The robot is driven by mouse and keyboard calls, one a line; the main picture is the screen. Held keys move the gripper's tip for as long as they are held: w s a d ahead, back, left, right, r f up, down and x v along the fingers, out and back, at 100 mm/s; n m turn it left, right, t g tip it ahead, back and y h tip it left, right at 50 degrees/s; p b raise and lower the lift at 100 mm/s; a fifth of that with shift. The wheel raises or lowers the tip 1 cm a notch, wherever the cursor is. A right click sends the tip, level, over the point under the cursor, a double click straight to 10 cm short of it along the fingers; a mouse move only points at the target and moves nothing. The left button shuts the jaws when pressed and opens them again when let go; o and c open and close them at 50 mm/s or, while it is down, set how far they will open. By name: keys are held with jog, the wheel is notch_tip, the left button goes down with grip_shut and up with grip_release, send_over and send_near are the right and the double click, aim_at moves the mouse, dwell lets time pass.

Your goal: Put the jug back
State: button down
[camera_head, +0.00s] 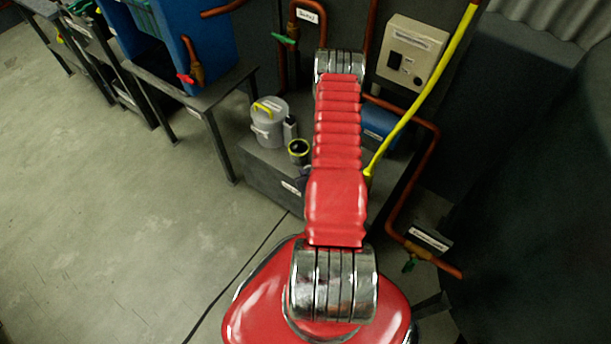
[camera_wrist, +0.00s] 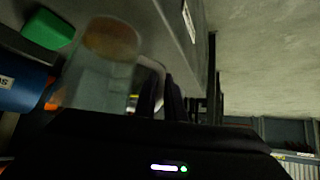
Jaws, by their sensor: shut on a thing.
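In the wrist view a clear, see-through jug (camera_wrist: 100,70) with a brownish round end (camera_wrist: 111,36) shows left of centre, tilted in the picture. A pale curved part, seemingly its handle, lies at the dark fingers of my gripper (camera_wrist: 162,97). My gripper is shut on the jug there; the exact contact is dark and hard to see. In the head view my red arm covers the gripper and the jug.
A dark bench (camera_head: 262,180) carries a whitish tub with a yellow handle (camera_head: 268,125) and a dark cup with a yellowish rim (camera_head: 299,151). A yellow hose (camera_head: 425,95) and copper pipes (camera_head: 432,165) run right of my arm. Floor at left is clear.

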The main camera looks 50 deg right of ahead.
jog(key=shift+f, duration=1.3)
jog(key=c, duration=1.8)
grip_release()
jog(key=shift+c, duration=0.2)
jog(key=v, duration=1.2)
jog(key=shift+w+r, duration=0.1)
jog(key=shift+r, duration=0.05)
